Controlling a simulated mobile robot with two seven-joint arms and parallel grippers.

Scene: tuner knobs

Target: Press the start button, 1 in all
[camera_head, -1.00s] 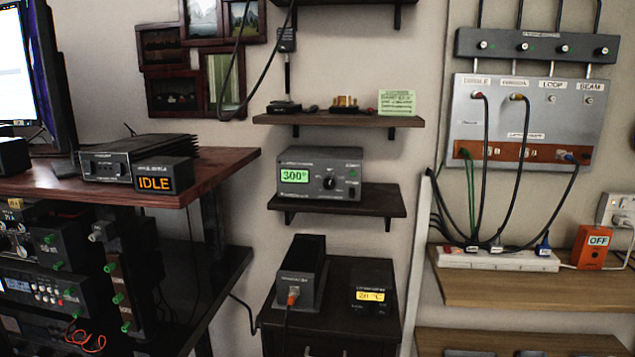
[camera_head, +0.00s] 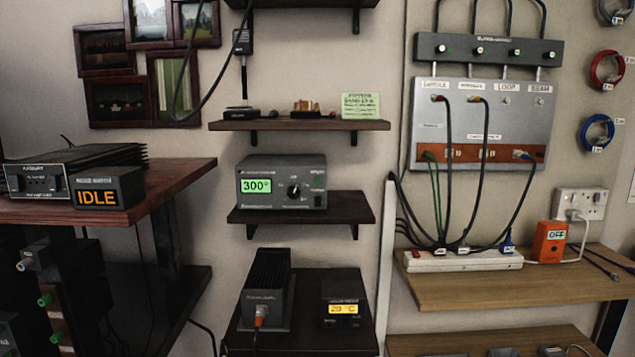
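A grey tuner box (camera_head: 282,183) sits on the middle wall shelf. It has a green display (camera_head: 256,186) reading about 300, a round black knob (camera_head: 294,190) and small dark controls at its right side. No button is legibly marked start from here. A black box (camera_head: 97,188) on the left desk shows IDLE in orange. An orange box (camera_head: 549,242) on the right shelf shows OFF. Neither of my grippers is in view.
The wooden desk (camera_head: 185,172) juts out at the left. A dark cabinet (camera_head: 302,280) below the tuner box holds a black finned box (camera_head: 267,290) and a small amber display (camera_head: 342,309). A white power strip (camera_head: 464,262) lies on the right shelf (camera_head: 500,291).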

